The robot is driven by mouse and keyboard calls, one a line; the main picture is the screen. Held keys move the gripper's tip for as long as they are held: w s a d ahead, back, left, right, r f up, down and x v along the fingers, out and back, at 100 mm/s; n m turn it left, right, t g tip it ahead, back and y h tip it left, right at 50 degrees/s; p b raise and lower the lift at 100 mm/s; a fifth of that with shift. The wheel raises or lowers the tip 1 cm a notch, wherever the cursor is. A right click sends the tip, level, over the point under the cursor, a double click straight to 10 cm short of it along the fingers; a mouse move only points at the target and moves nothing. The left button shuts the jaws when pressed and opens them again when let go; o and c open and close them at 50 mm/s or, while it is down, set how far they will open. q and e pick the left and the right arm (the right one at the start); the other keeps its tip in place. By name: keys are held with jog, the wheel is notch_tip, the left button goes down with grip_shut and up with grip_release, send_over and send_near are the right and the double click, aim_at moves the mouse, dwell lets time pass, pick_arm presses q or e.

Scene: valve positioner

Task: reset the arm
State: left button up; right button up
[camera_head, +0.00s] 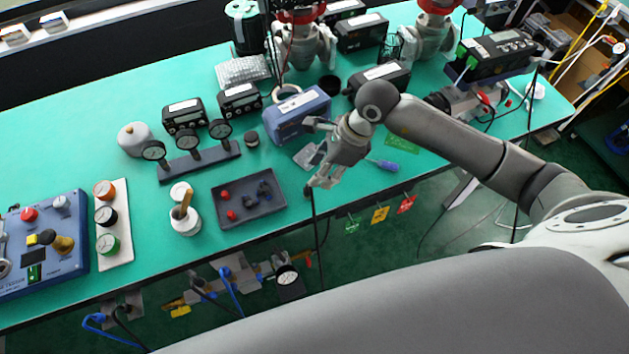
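My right arm comes in from the right side, and its grey forearm crosses above the green bench (90,140). My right gripper (313,154) is over the front part of the bench, pointing left. Its two fingers are spread apart, with nothing seen held between them. The gripper is just in front of a blue-grey box (298,113) and to the right of a dark tray (232,208) with small red and dark parts. Whether it touches anything below cannot be told. My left arm and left gripper are not in view.
Valves and black instruments crowd the back. A dark cable (316,235) hangs at the front edge.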

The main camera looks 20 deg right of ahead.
jog(key=shift+v, duration=1.1)
jog(key=shift+a, duration=0.1)
